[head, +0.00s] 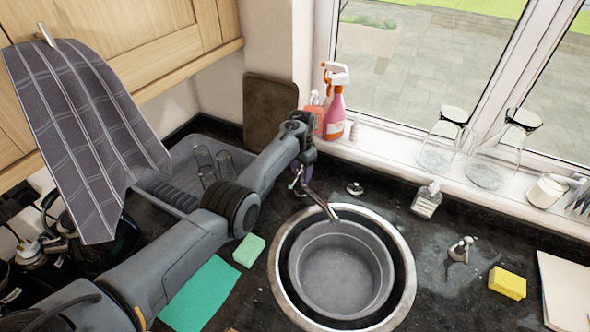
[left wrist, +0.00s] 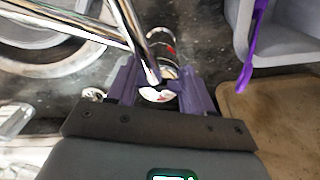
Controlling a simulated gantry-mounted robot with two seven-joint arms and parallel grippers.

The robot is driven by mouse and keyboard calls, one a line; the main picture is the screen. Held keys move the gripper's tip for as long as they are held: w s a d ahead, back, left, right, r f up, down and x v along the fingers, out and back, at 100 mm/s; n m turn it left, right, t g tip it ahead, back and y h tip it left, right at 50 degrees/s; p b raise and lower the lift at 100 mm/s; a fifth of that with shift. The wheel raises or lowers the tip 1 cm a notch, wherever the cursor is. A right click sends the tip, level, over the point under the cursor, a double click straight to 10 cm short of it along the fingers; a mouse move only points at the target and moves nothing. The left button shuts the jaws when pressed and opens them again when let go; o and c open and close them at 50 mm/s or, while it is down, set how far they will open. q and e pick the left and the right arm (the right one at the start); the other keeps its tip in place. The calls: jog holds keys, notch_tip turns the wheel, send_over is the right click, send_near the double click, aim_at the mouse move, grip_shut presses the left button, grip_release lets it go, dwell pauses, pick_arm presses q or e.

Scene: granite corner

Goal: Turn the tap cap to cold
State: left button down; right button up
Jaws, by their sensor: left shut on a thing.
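The chrome tap spout (head: 322,203) reaches over the round sink in the head view, and its base is hidden behind my left gripper (head: 304,170). In the left wrist view the purple fingers of my left gripper (left wrist: 160,82) stand on both sides of the shiny tap cap (left wrist: 158,95) and are shut on it. The chrome tap body (left wrist: 163,45) shows a small red mark beyond the fingers. The cap's exact turn cannot be told. My right gripper is in neither view.
A grey basin (head: 335,285) sits in the round sink. A pink spray bottle (head: 335,112) stands on the sill close behind my left gripper. A grey rack (head: 180,155) with glasses is left of it. A soap bottle (head: 427,200) and yellow sponge (head: 507,283) are right.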

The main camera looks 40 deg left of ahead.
pick_arm(q)
jog(key=n, duration=0.3)
jog(key=shift+n+p, duration=0.3)
jog(key=shift+n, duration=2)
jog(key=shift+c, duration=2.2)
grip_release()
